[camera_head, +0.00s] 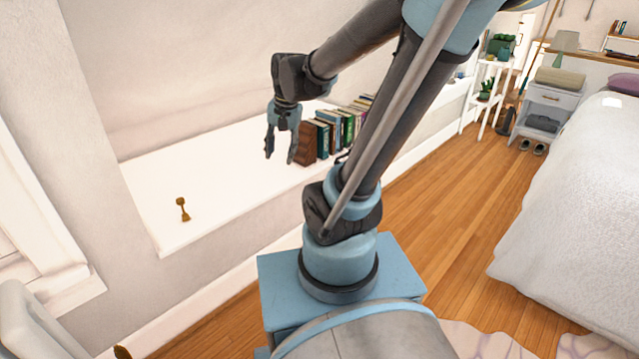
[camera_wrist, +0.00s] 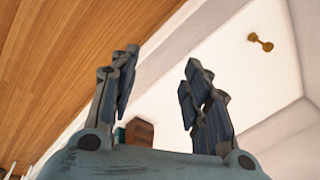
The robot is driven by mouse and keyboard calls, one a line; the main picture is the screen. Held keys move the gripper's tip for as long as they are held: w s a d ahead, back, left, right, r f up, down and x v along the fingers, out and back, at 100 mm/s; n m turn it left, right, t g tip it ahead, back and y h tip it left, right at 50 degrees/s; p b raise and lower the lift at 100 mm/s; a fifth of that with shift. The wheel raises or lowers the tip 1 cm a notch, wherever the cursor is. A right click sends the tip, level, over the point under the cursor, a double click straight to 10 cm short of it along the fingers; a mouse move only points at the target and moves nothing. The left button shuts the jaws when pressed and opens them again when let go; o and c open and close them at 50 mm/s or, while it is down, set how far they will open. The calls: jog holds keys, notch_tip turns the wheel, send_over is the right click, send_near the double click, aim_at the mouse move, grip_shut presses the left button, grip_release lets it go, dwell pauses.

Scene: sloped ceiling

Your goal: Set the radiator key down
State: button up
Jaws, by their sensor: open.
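A small brass-brown radiator key (camera_head: 183,209) rests on the white ledge (camera_head: 210,176), near the ledge's left end. It also shows in the wrist view (camera_wrist: 260,42), lying on the white surface at the upper right, apart from the fingers. My gripper (camera_head: 281,157) is open and empty. It hangs fingers-down above the ledge, to the right of the key and just left of the books. In the wrist view, both fingers (camera_wrist: 157,95) are spread wide with nothing between their tips.
A row of books (camera_head: 340,128) with a brown wooden bookend (camera_head: 306,144) stands on the ledge right beside my gripper. The ledge between the key and the bookend is clear. A bed (camera_head: 580,200) stands to the right across the wooden floor (camera_head: 440,220).

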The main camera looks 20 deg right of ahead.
jog(key=s+d+f+n+h, duration=0.1)
jog(key=s+d+f+n, duration=0.4)
jog(key=s+d, duration=0.3)
jog(key=s, duration=0.4)
jog(key=shift+s+d, duration=0.25)
jog(key=shift+d, duration=0.15)
dwell(0.6)
